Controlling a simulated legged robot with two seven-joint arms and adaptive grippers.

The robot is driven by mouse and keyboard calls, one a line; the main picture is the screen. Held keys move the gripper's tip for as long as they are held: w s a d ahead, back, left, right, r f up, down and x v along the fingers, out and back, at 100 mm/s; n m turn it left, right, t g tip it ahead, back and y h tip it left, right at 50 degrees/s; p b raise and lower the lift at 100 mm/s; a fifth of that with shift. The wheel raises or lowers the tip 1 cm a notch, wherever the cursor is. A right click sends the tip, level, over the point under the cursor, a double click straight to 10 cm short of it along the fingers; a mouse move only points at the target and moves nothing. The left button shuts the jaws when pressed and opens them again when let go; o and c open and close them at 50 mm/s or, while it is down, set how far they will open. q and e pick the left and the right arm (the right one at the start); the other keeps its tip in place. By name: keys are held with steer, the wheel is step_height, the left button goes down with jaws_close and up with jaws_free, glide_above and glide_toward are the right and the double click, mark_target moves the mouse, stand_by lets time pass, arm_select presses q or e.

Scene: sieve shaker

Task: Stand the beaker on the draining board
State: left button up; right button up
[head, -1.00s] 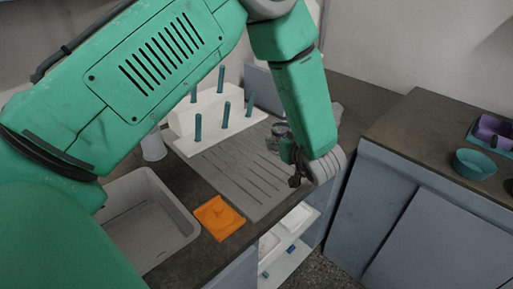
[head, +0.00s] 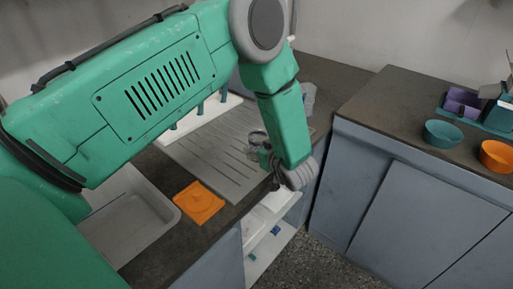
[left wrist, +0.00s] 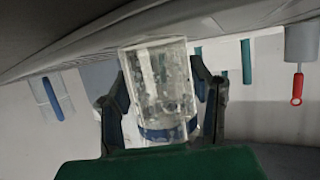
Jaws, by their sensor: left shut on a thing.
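The beaker is a clear glass cylinder with a blue band; it fills the middle of the left wrist view (left wrist: 160,85). My left gripper (left wrist: 163,100) is shut on it, with one dark finger on each side. In the head view the beaker (head: 257,139) shows only in part beside my left gripper (head: 270,164), whose arm hides much of it. The grey grooved draining board (head: 205,160) lies below and to the left of the gripper. The beaker appears over the board's right part; I cannot tell whether it touches. My right gripper is not in view.
A white peg rack (head: 208,112) stands behind the board, partly behind my arm. An orange square object (head: 198,203) lies before the board, beside the sink (head: 133,228). A glass-like object (head: 308,97) stands behind my forearm. Bowls stand on the right counter (head: 385,105).

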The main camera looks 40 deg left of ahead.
arm_select(q)
steer(key=shift+w+d, duration=0.25)
steer(key=shift+d, duration=0.25)
steer(key=o, duration=1.3)
steer(key=shift+s+a, duration=0.1)
steer(key=shift+a, duration=0.15)
steer(key=shift+c, duration=0.2)
steer(key=shift+s+a+f, duration=0.1)
steer(key=shift+a+f, duration=0.05)
steer(key=shift+a, duration=0.55)
steer(key=v, duration=1.2)
steer(key=shift+d+r, duration=0.2)
steer(key=shift+d, duration=0.2)
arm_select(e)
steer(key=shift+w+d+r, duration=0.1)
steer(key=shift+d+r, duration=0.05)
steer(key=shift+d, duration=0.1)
arm_select(q)
steer(key=shift+f, duration=0.1)
